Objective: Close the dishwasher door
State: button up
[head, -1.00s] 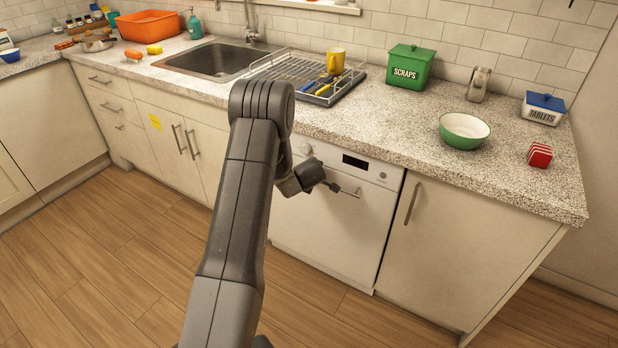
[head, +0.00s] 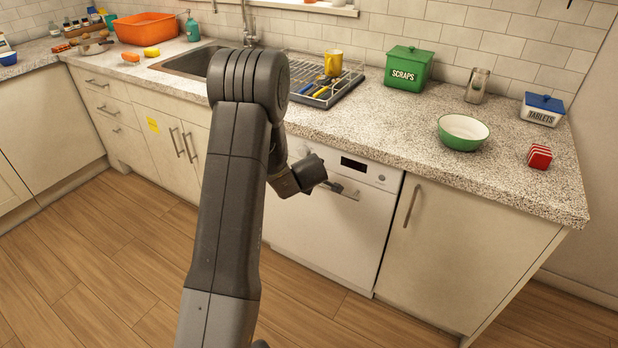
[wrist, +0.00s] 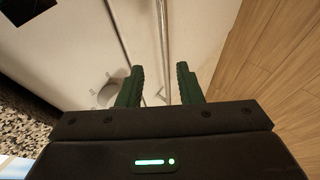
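The white dishwasher (head: 325,235) is under the counter, and its door stands upright and looks flush with the cabinets. A small gap at its edge cannot be ruled out. Its bar handle (head: 343,191) is below the dark display. In the wrist view the handle (wrist: 163,40) runs lengthwise between the finger lines, with the round dial (wrist: 108,95) to the left. My gripper (wrist: 160,70) is open, its green fingers apart with nothing clamped. In the head view my gripper (head: 333,186) is in front of the door by the handle; contact cannot be told.
My arm hides part of the sink and cabinets. The counter (head: 400,135) overhangs the dishwasher and carries a dish rack (head: 300,72), a green scraps bin (head: 408,70) and a bowl (head: 463,132). A cabinet (head: 460,255) stands to the right. The wood floor (head: 110,250) is clear.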

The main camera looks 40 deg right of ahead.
jog(key=v, duration=0.5)
jog(key=shift+a+f, duration=0.1)
jog(key=shift+a, duration=0.15)
jog(key=shift+w, duration=0.1)
jog(key=x, duration=1.2)
jog(key=shift+d, duration=0.35)
